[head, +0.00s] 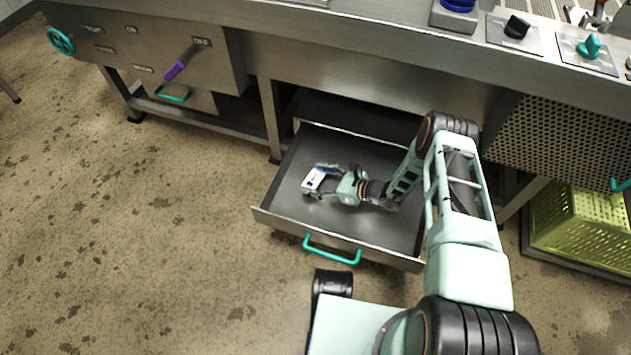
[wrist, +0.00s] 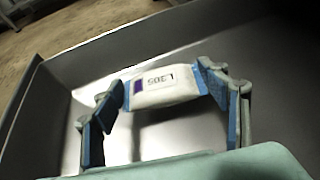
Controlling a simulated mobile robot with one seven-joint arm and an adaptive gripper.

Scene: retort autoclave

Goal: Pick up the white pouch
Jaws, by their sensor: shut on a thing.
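The white pouch (wrist: 162,86) has a dark printed label and a small purple patch. In the wrist view it sits between the two blue-padded fingers of my gripper (wrist: 165,90), which are shut on it from both sides. In the head view the pouch (head: 314,179) and my gripper (head: 326,182) are inside the open drawer (head: 285,215). A shadow lies on the drawer floor below the pouch in the wrist view. I cannot tell whether the pouch touches the floor.
The drawer has low metal walls and a teal front handle (head: 332,250). The counter edge overhangs behind it. A yellow-green crate (head: 580,225) stands at the right. A purple lever (head: 181,64) is on the panel at the left. The floor at the left is clear.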

